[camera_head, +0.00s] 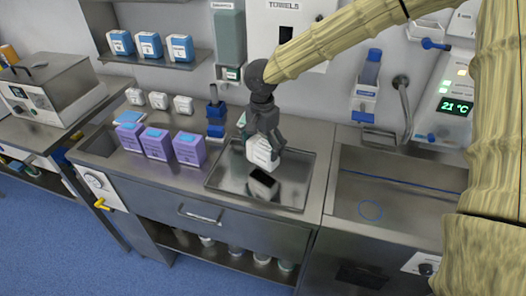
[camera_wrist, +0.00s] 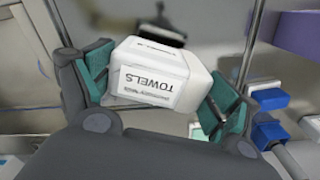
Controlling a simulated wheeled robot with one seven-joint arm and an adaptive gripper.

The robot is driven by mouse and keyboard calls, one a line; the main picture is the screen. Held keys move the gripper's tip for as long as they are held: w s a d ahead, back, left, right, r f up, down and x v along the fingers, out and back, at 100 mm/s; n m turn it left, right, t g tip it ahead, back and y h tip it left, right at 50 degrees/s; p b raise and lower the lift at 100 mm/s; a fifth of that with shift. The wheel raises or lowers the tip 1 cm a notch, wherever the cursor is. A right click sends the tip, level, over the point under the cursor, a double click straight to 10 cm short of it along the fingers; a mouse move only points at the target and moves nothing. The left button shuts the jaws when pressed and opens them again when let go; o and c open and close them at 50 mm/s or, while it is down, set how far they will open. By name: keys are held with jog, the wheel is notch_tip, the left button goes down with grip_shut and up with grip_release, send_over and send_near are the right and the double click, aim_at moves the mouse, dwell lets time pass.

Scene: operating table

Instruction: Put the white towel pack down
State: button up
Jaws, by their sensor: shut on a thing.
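The white towel pack (camera_wrist: 160,72) is a small white block with a label reading TOWELS. My gripper (camera_wrist: 157,88) is shut on it, with a green-padded finger on each side. In the head view, my gripper (camera_head: 266,140) points down and holds the towel pack (camera_head: 262,153) above the shiny metal tray (camera_head: 225,186). A dark reflection or shadow shows on the tray below the pack. The pack seems apart from the tray surface, but the exact gap is hard to tell.
Purple boxes (camera_head: 189,148) stand left of the tray, with a blue-topped dispenser (camera_head: 215,115) behind them. Small white packs (camera_head: 158,100) sit at the back left. A sink basin (camera_head: 385,200) lies to the right. The rest of the tray looks empty.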

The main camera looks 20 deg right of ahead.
jog(key=shift+d+f+p, duration=0.15)
jog(key=shift+f+p, duration=0.3)
jog(key=shift+f, duration=1.3)
jog(key=o, duration=0.9)
jog(key=shift+w+f, duration=0.1)
jog(key=shift+f, duration=0.05)
jog(key=shift+c, duration=0.2)
notch_tip(320, 180, up, 12)
jog(key=shift+r+b, duration=0.15)
jog(key=shift+b, duration=0.75)
